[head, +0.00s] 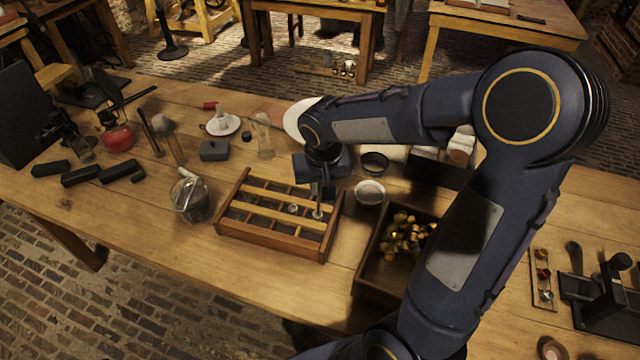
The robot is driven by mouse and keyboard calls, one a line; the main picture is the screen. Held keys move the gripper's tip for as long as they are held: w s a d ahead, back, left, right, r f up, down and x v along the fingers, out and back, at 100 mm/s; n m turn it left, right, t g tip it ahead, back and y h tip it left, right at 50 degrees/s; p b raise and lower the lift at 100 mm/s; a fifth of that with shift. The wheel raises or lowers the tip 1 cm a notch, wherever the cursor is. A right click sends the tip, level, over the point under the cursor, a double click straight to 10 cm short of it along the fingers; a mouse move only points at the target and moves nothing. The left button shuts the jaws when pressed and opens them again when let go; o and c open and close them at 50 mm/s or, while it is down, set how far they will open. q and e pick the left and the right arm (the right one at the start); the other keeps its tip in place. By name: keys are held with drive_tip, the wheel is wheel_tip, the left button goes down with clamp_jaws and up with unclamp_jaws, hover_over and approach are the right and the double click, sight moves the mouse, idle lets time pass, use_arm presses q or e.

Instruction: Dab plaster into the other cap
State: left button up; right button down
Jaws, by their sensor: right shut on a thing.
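My right gripper (322,178) is above the right part of a wooden rack (230,224) with several compartments. It is shut on a thin upright tool (318,200), whose lower end reaches down to a small pale round cap (317,214) in the rack. I cannot tell whether the tip touches it. A second small pale round piece, perhaps a cap (293,208), sits in the rack to the left. A bowl with white contents, perhaps plaster (369,191), stands right of the rack. My left gripper is out of view.
A dark-walled box (372,274) of brass pieces stands right of the rack, partly behind my right arm. A glass jar (190,198) stands left of the rack. A dark bowl (375,162) is behind the white one. The front left of the table is clear.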

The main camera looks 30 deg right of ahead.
drive_tip(key=shift+r+p, duration=2.7)
drive_tip(key=shift+r, duration=1.15)
drive_tip(key=shift+f, duration=0.1)
